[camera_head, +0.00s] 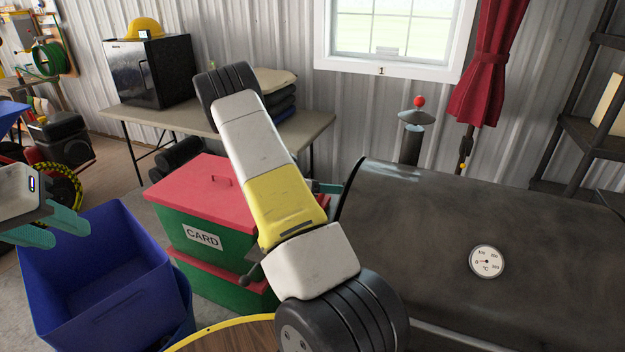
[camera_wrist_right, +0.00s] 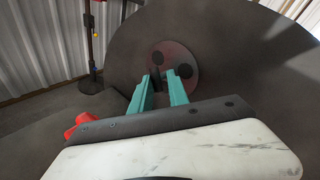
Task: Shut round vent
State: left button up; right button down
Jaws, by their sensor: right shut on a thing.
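The round vent (camera_wrist_right: 173,57) is a greyish-red disc with dark round spots on the dark end wall of the grill (camera_wrist_right: 235,45), in the right wrist view. My right gripper (camera_wrist_right: 161,82) has its two teal fingers at the disc, closed on a small dark tab (camera_wrist_right: 155,76) in front of it. I cannot tell whether the dark spots are open holes. In the head view the vent is hidden behind the grill (camera_head: 430,220) and my right arm. My left gripper (camera_head: 50,230) is at the far left, fingers apart and empty, above the blue bin.
A blue bin (camera_head: 75,290) stands at the lower left. Red-lidded green boxes (camera_head: 205,195) are stacked left of the grill. A table (camera_head: 150,116) with a small black fridge (camera_head: 150,72) stands behind. A red object (camera_wrist_right: 78,123) shows beside my right gripper.

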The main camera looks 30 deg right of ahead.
jog(key=shift+w+f+m+g+h, duration=0.1)
jog(key=shift+f+m+g+h, duration=0.05)
jog(key=shift+m+h, duration=0.65)
jog(key=shift+f+m+g+h, duration=0.2)
jog(key=shift+m+h, duration=0.25)
jog(key=shift+m, duration=0.6)
jog(key=shift+w+f+m+g+h, duration=0.1)
jog(key=shift+m+g+h, duration=0.05)
jog(key=shift+m+h, duration=0.65)
jog(key=shift+m, duration=0.25)
jog(key=shift+d, duration=0.1)
jog(key=c, duration=1.6)
grip_release()
jog(key=shift+o, duration=0.2)
jog(key=shift+s, duration=0.1)
jog(key=v, duration=0.8)
